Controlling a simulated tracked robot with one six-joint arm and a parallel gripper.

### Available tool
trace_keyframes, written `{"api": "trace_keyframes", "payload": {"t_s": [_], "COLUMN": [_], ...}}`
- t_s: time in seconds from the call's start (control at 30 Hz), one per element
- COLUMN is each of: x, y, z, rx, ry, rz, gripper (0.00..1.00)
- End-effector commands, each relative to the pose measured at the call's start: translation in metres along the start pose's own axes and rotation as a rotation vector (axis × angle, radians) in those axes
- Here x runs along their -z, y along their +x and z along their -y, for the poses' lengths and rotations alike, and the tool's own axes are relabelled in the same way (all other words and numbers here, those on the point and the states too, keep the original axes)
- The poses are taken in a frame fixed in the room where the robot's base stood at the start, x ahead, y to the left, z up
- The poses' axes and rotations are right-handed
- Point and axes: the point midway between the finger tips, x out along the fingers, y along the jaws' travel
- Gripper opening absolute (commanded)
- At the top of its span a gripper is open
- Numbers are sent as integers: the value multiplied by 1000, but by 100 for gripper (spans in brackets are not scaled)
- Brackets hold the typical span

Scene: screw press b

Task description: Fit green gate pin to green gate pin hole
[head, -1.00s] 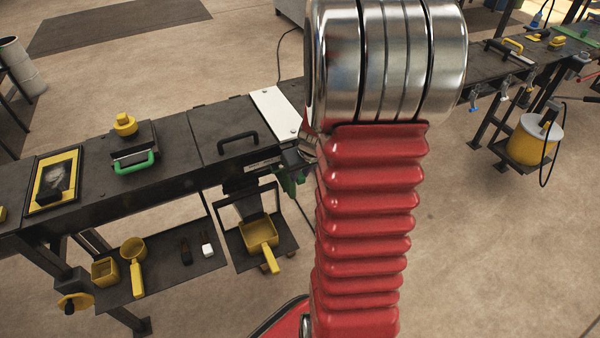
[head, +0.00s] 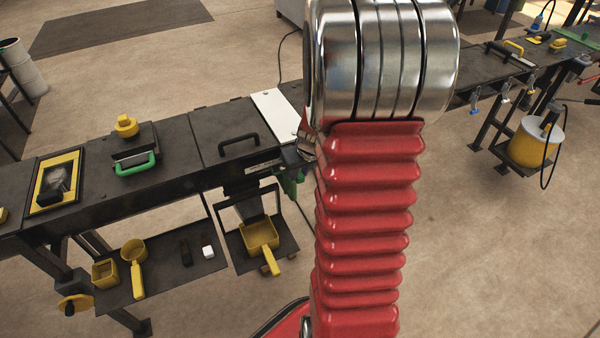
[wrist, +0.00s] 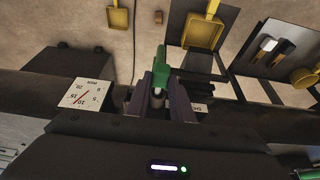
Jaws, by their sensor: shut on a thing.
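The green gate pin (wrist: 161,74) shows in the wrist view between the two fingers of my gripper (wrist: 160,90), which is shut on it. A pale metal part shows at its near end. In the head view, green (head: 290,184) shows just below the bench edge, left of my red arm; I cannot tell whether this is the same pin. My gripper is mostly hidden behind the arm there. I cannot make out the green gate pin hole in either view.
A white dial (wrist: 85,93) sits left of the gripper in the wrist view. A dark bench (head: 190,150) runs across, holding a green-handled block (head: 135,165) and a white plate (head: 276,115). A yellow scoop (head: 260,236) lies on a low shelf.

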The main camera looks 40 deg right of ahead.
Motion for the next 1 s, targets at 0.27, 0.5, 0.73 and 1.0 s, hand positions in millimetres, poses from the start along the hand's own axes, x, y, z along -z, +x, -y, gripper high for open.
{"api": "trace_keyframes", "payload": {"t_s": [0.27, 0.5, 0.73, 1.0], "x": [0, 0, 0, 1], "y": [0, 0, 0, -11], "z": [0, 0, 0, 0], "rx": [0, 0, 0, 0], "ry": [0, 0, 0, 0], "rz": [0, 0, 0, -2], "gripper": [25, 42, 42, 42]}}
